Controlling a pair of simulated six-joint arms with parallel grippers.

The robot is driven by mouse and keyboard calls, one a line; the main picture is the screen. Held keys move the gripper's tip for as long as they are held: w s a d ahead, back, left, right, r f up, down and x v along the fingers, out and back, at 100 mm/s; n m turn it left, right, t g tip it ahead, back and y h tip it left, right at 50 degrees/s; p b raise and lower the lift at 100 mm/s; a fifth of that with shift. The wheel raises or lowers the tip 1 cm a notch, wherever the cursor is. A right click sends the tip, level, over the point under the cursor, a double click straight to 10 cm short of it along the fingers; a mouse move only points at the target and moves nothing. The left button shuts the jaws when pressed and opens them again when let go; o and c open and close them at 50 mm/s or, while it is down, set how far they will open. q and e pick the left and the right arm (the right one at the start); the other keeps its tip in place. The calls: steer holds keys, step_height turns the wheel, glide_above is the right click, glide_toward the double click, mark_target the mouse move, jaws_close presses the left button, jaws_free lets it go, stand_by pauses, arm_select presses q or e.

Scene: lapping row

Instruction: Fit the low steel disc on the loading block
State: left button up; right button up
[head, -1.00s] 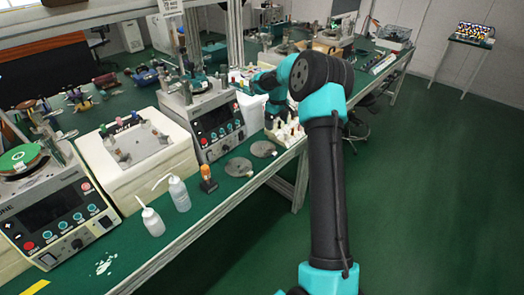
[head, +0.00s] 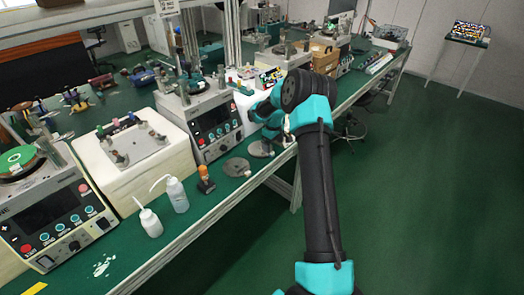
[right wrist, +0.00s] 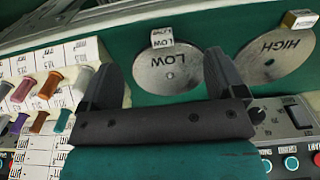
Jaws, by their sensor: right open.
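The low steel disc (right wrist: 168,72), marked LOW, lies flat on the green bench top and has a small centre hole. It also shows in the head view (head: 261,149), below my right wrist. My right gripper (right wrist: 162,60) is open and empty; in the right wrist view its fingers stand either side of the disc's lower part, and I cannot tell its height above it. My left gripper is in neither view. I cannot tell which object is the loading block.
A second disc (right wrist: 275,58), marked HIGH, lies beside the low one. Small label blocks stand at both discs. A rack with coloured spools (right wrist: 50,100) is on one side, a control box (head: 217,130) on the other. An orange-topped item (head: 205,181) and two bottles stand along the bench edge.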

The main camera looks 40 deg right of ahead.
mark_target(272, 152)
steer(key=shift+a+f, duration=0.15)
steer(key=shift+f, duration=2.45)
steer(key=shift+c, duration=0.2)
steer(key=c, duration=1.1)
steer(key=shift+w+r, duration=0.1)
steer(key=shift+r, duration=0.05)
steer(key=shift+c, duration=1.3)
